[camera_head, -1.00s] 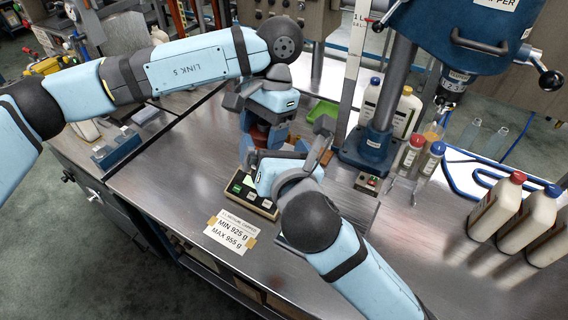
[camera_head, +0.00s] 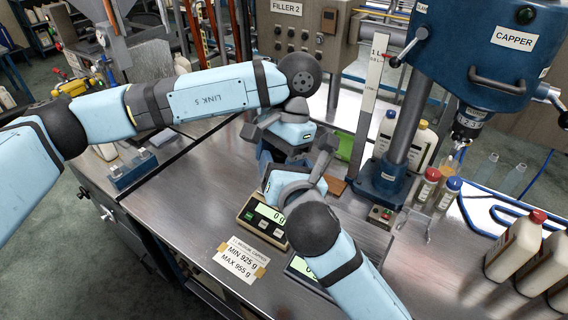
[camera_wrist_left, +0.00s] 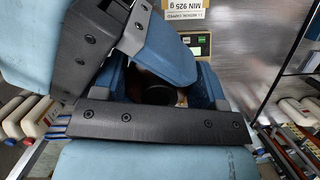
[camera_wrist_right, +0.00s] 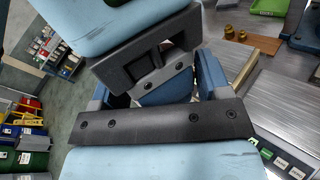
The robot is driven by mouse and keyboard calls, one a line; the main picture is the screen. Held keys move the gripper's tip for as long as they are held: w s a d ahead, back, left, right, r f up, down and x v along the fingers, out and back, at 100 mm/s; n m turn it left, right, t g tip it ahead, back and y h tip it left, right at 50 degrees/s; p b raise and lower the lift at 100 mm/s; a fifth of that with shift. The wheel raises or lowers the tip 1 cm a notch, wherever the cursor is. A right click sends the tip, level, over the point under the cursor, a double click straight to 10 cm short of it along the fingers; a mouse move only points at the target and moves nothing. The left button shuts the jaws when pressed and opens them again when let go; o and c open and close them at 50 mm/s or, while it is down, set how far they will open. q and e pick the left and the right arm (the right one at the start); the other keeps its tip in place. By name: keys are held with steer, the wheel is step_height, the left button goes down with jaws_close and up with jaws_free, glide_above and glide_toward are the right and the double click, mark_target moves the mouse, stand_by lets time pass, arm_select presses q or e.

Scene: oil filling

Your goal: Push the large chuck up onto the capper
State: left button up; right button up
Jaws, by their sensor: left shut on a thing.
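The capper (camera_head: 470,55) is the blue machine at the upper right, with its spindle (camera_head: 470,122) pointing down. My left gripper (camera_head: 282,150) is low over the bench, left of the capper column. In the left wrist view it (camera_wrist_left: 165,90) is shut on a dark round thing (camera_wrist_left: 163,94), mostly hidden between the blue fingers; I cannot tell whether it is the large chuck. My right gripper (camera_head: 300,172) faces the left one closely. In the right wrist view its fingers (camera_wrist_right: 155,88) stand wide apart, with part of my left gripper between them. Neither gripper is near the spindle.
Two scales (camera_head: 263,221) (camera_head: 304,270) stand in front of the arms, beside a weight label (camera_head: 243,257). White jugs (camera_head: 516,245) stand at the right edge. A green tray (camera_head: 345,146) lies behind the grippers.

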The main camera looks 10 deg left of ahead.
arm_select(q)
steer(key=o, duration=1.2)
steer(key=shift+d, duration=0.1)
arm_select(e)
steer(key=shift+s+a+r, duration=0.15)
steer(key=shift+a+r, duration=0.05)
steer(key=shift+c, duration=0.4)
arm_select(q)
steer(key=shift+s+d, duration=0.1)
steer(key=shift+d, duration=0.05)
arm_select(e)
steer(key=shift+a, duration=0.1)
